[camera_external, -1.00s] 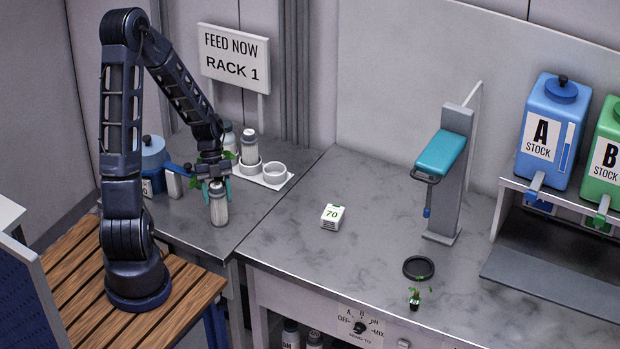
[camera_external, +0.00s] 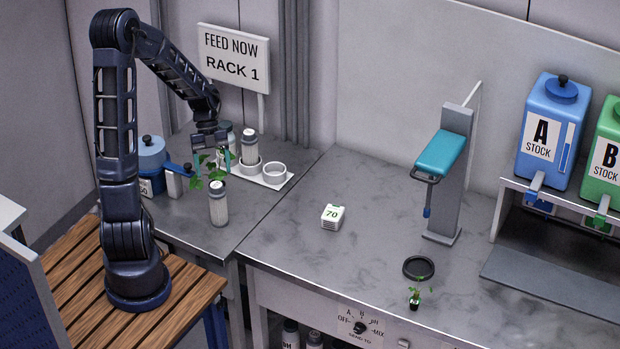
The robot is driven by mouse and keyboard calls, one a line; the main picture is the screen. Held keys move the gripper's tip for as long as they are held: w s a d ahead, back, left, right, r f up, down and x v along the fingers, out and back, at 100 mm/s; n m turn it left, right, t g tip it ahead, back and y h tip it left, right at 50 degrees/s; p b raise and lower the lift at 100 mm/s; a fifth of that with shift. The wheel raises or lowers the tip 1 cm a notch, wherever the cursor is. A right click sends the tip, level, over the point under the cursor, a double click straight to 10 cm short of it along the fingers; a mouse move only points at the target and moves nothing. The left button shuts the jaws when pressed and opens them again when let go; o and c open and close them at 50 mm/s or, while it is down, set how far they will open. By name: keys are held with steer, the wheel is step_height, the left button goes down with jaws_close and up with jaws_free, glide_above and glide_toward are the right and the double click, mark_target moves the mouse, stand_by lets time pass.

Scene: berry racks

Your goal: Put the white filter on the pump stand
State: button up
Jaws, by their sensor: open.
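A ribbed whitish cylinder with a white cap (camera_external: 218,205), which looks like a white filter, stands upright on the left bench near its front edge. A similar capped cylinder (camera_external: 249,148) stands in a cup of the white holder tray (camera_external: 277,185); the tray's right cup (camera_external: 274,170) looks empty. Which fixture is the pump stand I cannot tell for certain. A grey upright stand (camera_external: 451,190) with a teal head rises on the right bench.
The middle bench is mostly clear.

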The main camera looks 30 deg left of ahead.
steer(key=s+d+r+n+t+y, duration=0.1)
steer(key=s+r+n+t, duration=0.3)
steer(key=s+r+n, duration=0.4)
steer(key=s+r+n+t+y, duration=0.3)
steer(key=s+r+n, duration=0.6)
steer(key=r+n, duration=0.6)
steer(key=shift+s+d+n+t, duration=0.3)
steer(key=shift+n+t, duration=0.3)
steer(key=shift+n, duration=0.6)
steer(key=shift+o, duration=0.5)
steer(key=shift+s+r+n+t, duration=0.15)
steer(key=shift+s+n+t, duration=0.15)
steer(key=shift+s+n, duration=0.4)
steer(key=shift+w, duration=0.2)
